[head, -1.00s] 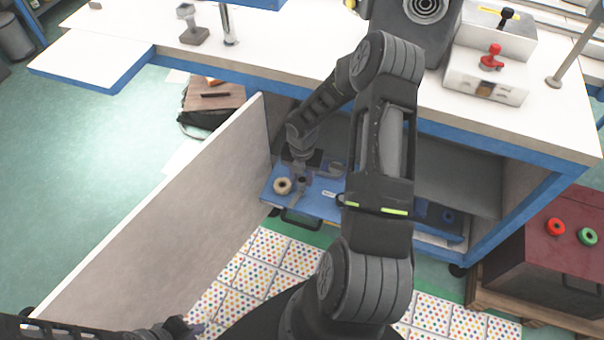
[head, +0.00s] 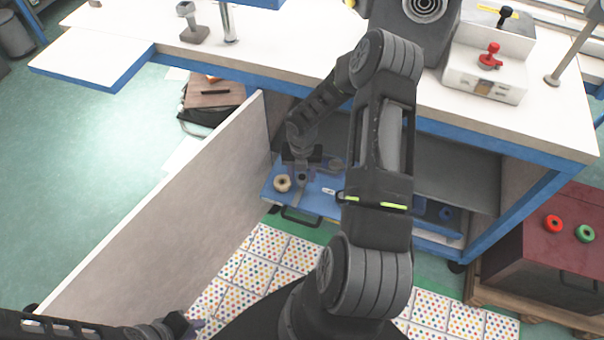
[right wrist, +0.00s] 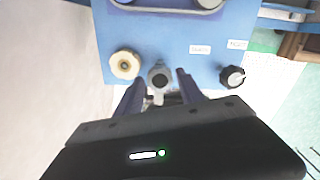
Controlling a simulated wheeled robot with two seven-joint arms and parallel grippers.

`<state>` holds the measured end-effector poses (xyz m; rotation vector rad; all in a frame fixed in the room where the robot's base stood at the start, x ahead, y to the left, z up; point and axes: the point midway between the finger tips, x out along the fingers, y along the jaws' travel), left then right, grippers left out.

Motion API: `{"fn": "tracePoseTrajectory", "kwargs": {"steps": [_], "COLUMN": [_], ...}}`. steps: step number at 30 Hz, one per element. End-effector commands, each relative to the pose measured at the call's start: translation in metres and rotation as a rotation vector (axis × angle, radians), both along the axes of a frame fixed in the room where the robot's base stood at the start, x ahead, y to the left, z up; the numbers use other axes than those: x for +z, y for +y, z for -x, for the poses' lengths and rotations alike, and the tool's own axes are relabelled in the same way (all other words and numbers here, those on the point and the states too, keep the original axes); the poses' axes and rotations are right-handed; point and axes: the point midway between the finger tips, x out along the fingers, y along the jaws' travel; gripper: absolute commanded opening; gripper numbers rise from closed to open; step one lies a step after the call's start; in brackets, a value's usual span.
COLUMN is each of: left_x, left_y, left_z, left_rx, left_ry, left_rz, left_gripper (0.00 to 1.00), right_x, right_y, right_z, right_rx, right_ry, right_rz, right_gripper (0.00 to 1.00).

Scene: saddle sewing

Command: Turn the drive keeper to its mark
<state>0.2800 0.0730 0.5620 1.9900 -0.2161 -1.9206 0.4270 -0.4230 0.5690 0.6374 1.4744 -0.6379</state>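A blue panel (right wrist: 205,22) sits inside the open cabinet and also shows in the head view (head: 273,192). It carries a cream round knob (right wrist: 125,64), a small grey metal piece with a round head (right wrist: 160,74) that looks like the drive keeper, and a black knob (right wrist: 232,77). My right gripper (head: 301,172) reaches down to the panel. In the right wrist view its two dark fingers stand open on either side of the grey piece, with small gaps visible. No mark can be made out. My left gripper (head: 190,328) is low at the left, away from the panel; its opening is unclear.
A tall pale cabinet door (head: 165,215) stands open to the left of my right arm. The white bench top (head: 290,50) overhangs the cabinet. A dark red box (head: 530,262) with red and green rings stands right. Dotted floor tiles lie in front.

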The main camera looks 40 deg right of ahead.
Motion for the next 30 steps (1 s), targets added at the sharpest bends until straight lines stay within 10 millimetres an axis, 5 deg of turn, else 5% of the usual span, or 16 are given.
{"fn": "tracePoseTrajectory", "kwargs": {"steps": [4,14,30], "left_x": [0.000,0.000,0.005], "left_y": [0.000,0.000,0.000], "left_z": [0.000,0.000,0.000], "left_rx": [0.000,0.000,0.000], "left_ry": [0.000,0.000,0.000], "left_rz": [0.000,0.000,0.000], "left_gripper": [0.21,0.21,0.21], "right_x": [0.000,0.004,0.075], "right_y": [0.000,0.000,0.000], "right_z": [0.000,0.000,0.000], "right_rx": [-0.001,-0.003,-0.002], "right_ry": [0.000,0.000,-0.001], "right_rz": [0.000,0.000,0.001], "right_gripper": [0.57,0.57,0.57]}}
